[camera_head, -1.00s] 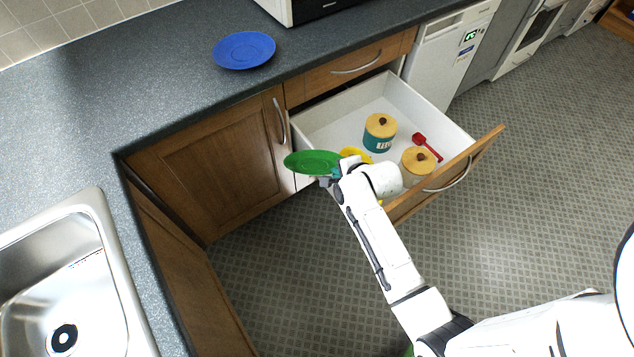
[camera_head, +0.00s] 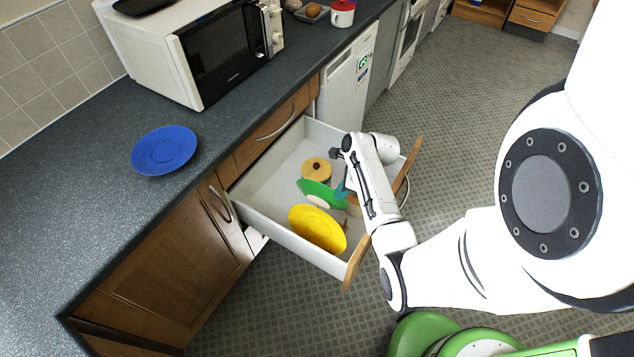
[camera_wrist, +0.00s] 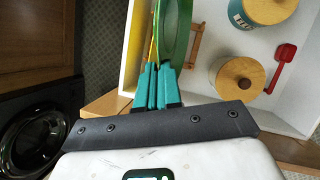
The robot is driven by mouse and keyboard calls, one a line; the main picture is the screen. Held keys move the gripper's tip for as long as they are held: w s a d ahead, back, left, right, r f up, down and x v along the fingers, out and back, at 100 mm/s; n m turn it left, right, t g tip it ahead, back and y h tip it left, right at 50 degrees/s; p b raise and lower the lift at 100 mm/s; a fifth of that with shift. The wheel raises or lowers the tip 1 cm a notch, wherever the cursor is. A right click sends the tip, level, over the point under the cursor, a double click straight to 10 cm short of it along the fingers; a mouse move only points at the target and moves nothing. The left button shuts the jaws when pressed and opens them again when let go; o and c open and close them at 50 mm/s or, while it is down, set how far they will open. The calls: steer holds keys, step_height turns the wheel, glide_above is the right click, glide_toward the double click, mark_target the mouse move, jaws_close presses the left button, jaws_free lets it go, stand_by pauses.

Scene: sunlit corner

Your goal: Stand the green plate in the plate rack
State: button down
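The green plate (camera_head: 312,188) is tilted steeply inside the open drawer, behind the yellow plate in the head view. My gripper (camera_head: 342,190) is at its right edge, partly hidden by my arm. In the wrist view the teal fingers (camera_wrist: 158,84) are close together on the rim of the green plate (camera_wrist: 176,28), seen nearly edge-on. A brown wooden frame, seemingly the plate rack (camera_wrist: 194,46), shows beside the plate and is mostly hidden. I cannot tell whether the plate sits in a slot.
The yellow plate (camera_head: 316,229) leans in the drawer (camera_head: 262,190), close to the green one. A wooden-lidded canister (camera_head: 316,168) stands behind. The wrist view shows another canister (camera_wrist: 236,78) and a red scoop (camera_wrist: 281,68). A blue plate (camera_head: 164,150) lies on the counter.

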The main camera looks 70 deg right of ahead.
step_height(320, 180, down, 15)
steer(key=s+a+m+b, duration=0.1)
steer(key=a+b, duration=0.1)
steer(key=b, duration=0.6)
stand_by(1.0)
steer(key=shift+f, duration=0.1)
steer(key=c, duration=1.2)
jaws_free()
steer(key=shift+s, duration=0.1)
steer(key=shift+y, duration=0.3)
steer(key=p+v, duration=0.1)
steer(key=v, duration=0.9)
steer(key=shift+s+r, duration=0.25)
steer(key=shift+s, duration=0.05)
